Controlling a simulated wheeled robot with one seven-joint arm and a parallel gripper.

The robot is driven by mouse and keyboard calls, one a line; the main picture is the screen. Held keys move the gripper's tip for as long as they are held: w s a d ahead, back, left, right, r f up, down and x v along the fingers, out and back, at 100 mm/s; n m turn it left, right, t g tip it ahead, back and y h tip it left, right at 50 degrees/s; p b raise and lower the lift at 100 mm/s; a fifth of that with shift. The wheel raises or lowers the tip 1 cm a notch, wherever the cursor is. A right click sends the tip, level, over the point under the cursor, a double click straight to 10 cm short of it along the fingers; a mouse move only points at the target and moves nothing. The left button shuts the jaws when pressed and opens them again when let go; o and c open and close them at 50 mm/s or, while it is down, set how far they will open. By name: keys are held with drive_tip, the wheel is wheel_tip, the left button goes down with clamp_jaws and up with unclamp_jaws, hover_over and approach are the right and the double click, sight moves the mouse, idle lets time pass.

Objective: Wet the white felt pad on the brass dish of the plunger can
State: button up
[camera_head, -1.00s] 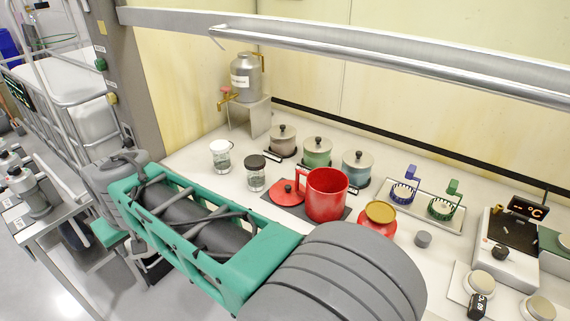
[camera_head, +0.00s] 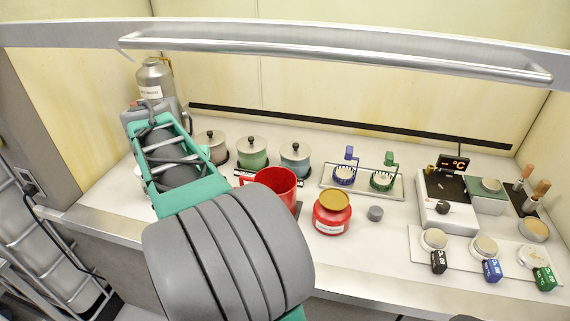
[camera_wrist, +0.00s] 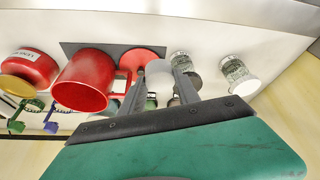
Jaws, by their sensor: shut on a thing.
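The plunger can (camera_head: 332,222) is red with a white label and stands on the bench right of the red mug. Its brass dish (camera_head: 334,198) is on top and looks bare. The can also shows at the left of the wrist view (camera_wrist: 35,66). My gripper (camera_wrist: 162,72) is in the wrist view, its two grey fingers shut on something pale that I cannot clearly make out. I cannot tell whether it is the white felt pad. In the head view my arm hides the gripper, which is left of the can.
A red mug (camera_head: 272,182) stands between my arm and the can. Lidded pots (camera_head: 252,154) are behind it. Two jars (camera_wrist: 236,74) show in the wrist view.

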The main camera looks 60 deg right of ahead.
drive_tip(key=s+d+r+m+g, duration=0.1)
drive_tip(key=s+d+m+g, duration=0.2)
drive_tip(key=s+d+m, duration=0.8)
drive_tip(key=m+g, duration=0.2)
drive_tip(key=m, duration=0.2)
hover_over(336, 199)
drive_tip(key=shift+y, duration=0.3)
drive_tip(key=f+b, duration=0.5)
drive_tip(key=shift+w+a+f, duration=0.1)
drive_tip(key=shift+w+a, duration=0.2)
drive_tip(key=shift+w, duration=0.1)
drive_tip(key=shift+f+b, duration=0.9)
drive_tip(key=shift+f, duration=0.25)
wheel_tip(336, 199, up, 7)
drive_tip(key=p, duration=0.6)
